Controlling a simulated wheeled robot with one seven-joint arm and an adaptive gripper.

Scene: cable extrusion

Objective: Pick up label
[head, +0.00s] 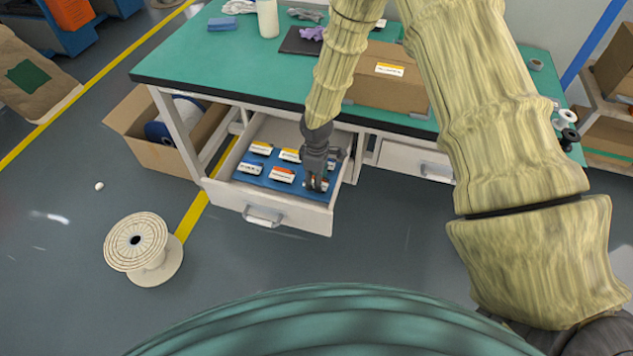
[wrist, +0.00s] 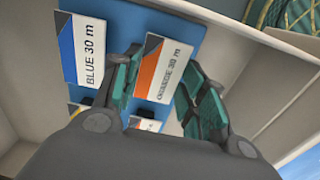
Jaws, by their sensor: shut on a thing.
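The label in my gripper is white with an orange and dark corner and reads "ORANGE 30 m" (wrist: 165,68) in the wrist view. My gripper (head: 316,187) reaches down into the front right part of the open drawer. In the wrist view my gripper (wrist: 163,88) has one finger on each side of this label and is shut on it. In the head view the fingers mostly hide the label. A "BLUE 30 m" label (wrist: 88,52) lies beside it on the blue liner. I cannot tell whether the held label is clear of the liner.
The drawer (head: 265,207) also holds another orange label (head: 282,174), a blue one (head: 250,168) and yellow ones (head: 261,148). Drawer walls stand close around my gripper. The green workbench (head: 220,67) overhangs behind, with a cardboard box (head: 375,91) on it. A spool (head: 140,245) stands on the floor.

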